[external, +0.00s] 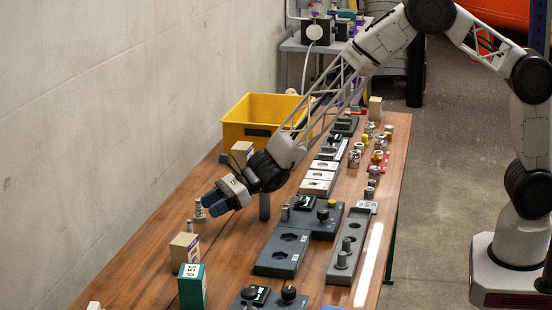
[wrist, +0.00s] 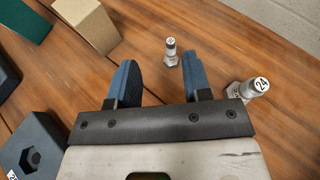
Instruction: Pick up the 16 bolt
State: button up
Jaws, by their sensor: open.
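In the external view my gripper (external: 211,206) is low over the table's left side, with the larger bolt (external: 199,210) beside the fingers and the small bolt (external: 189,227) nearer the camera.
A tan box (external: 184,251) and a green box (external: 193,287) stand near the bolts. Dark socket plates (external: 283,250) and a long grey holder (external: 338,270) lie to the right. A yellow bin (external: 262,110) is farther back. A concrete wall runs along the left.

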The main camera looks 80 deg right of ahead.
aim_at(190, 231)
jog(key=f, duration=0.1)
jog(key=w+f+m, duration=0.1)
jog(key=f, duration=0.1)
jog(key=shift+w+f+m+t+h, duration=0.15)
jog(key=shift+w+m+t+h, duration=0.15)
jog(key=shift+w+t, duration=0.1)
jog(key=shift+s, duration=0.1)
jog(key=shift+a, duration=0.1)
jog(key=shift+x, duration=1.3)
jog(key=shift+f+x, duration=0.2)
jog(key=shift+x, duration=2.4)
jog(key=shift+c, duration=0.2)
grip_shut()
